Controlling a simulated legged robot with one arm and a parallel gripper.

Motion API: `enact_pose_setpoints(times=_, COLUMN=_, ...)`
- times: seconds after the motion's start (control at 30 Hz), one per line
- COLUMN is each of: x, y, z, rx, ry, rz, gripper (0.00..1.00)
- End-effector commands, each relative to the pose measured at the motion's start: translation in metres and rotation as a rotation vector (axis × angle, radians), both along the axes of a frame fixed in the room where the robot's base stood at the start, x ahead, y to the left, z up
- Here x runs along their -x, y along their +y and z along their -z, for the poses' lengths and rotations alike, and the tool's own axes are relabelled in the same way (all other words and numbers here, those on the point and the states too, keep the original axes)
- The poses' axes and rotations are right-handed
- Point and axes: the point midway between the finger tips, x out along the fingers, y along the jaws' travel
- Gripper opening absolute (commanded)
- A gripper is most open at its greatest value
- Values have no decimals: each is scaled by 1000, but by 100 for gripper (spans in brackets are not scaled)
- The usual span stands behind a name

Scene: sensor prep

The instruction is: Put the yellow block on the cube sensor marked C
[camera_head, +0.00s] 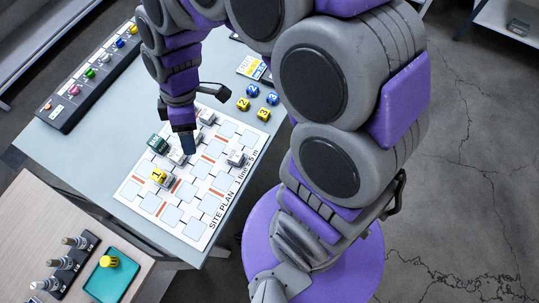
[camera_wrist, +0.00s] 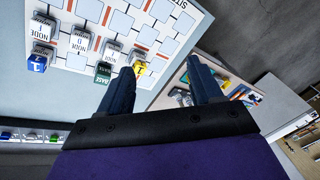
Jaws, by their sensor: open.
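A yellow block with a dark mark (camera_head: 162,177) sits at a white piece on the site plan board; it also shows in the wrist view (camera_wrist: 139,68). More yellow blocks, numbered 2 (camera_head: 243,104) and 3 (camera_head: 263,114), lie on the table beyond the board. Several small white node pieces (camera_head: 236,158) stand on the board; I cannot read a C on any of them. My gripper (camera_head: 187,145) hangs over the board, right of the green base block (camera_head: 157,144). In the wrist view its fingers (camera_wrist: 160,65) are apart, with nothing held between them.
The site plan board (camera_head: 218,203) lies on the grey table (camera_head: 60,150). Two blue blocks (camera_head: 252,90) (camera_head: 272,99) stand by the loose yellow ones. A dark rail (camera_head: 66,118) of coloured knobs lies at left. A teal tray (camera_head: 103,286) is on a wooden table lower left.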

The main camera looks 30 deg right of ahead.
Motion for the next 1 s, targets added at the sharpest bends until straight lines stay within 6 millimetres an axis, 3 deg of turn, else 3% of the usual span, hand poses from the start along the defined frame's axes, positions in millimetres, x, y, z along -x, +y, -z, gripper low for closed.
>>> enact_pose_setpoints(times=0.1, x=31, y=-28, z=-19, rx=78, ry=25, rz=209, gripper=65)
enact_pose_setpoints(times=0.3, x=88, y=-73, z=-39, rx=214, ry=75, rz=599, gripper=65)
enact_pose_setpoints(times=0.6, x=163, y=-119, z=-49, rx=370, ry=119, rz=1122, gripper=65)
enact_pose_setpoints(times=0.77, x=179, y=-127, z=-49, rx=398, ry=128, rz=1235, gripper=65)
enact_pose_setpoints(times=1.0, x=180, y=-127, z=-49, rx=402, ry=131, rz=1251, gripper=65)
